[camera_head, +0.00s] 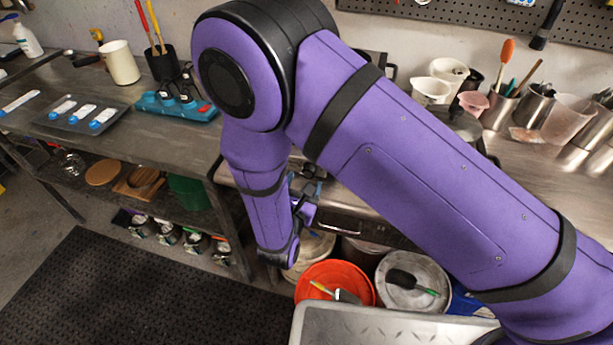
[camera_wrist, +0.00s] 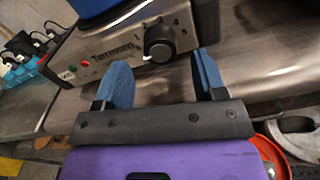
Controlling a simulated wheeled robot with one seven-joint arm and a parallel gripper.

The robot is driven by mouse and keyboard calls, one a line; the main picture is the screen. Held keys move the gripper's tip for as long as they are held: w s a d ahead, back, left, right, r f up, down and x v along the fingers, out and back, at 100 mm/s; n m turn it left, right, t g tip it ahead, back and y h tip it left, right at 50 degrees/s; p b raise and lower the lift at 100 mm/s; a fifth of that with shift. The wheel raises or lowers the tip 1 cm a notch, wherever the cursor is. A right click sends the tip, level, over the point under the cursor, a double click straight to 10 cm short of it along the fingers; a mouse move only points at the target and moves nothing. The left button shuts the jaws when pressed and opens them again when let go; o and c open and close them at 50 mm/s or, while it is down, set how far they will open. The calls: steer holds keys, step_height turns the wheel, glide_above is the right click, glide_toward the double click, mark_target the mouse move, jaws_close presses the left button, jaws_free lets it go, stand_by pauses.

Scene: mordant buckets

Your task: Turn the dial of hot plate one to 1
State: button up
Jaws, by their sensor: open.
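In the wrist view a hot plate (camera_wrist: 112,48) shows its steel front panel, tilted in the picture. Its round black dial (camera_wrist: 159,43) has printed numerals around its upper side. I cannot read the dial's setting for certain, nor tell whether this is hot plate one. My gripper (camera_wrist: 162,72) is open, with its two blue fingers spread and nothing between them. The dial lies just beyond the gap between the fingertips, apparently not touched. In the head view my own purple arm hides the hot plate's front and most of my gripper.
A blue vessel (camera_wrist: 95,6) stands on the hot plate. An orange-red bucket (camera_head: 335,275) and a lidded white bucket (camera_head: 412,272) stand below the counter. Steel cups and beakers crowd the right counter.

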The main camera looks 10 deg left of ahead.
mark_target(309, 171)
steer(key=shift+w+d, duration=0.2)
steer(key=shift+w, duration=1.2)
steer(key=c, duration=0.9)
steer(key=shift+m, duration=3.5)
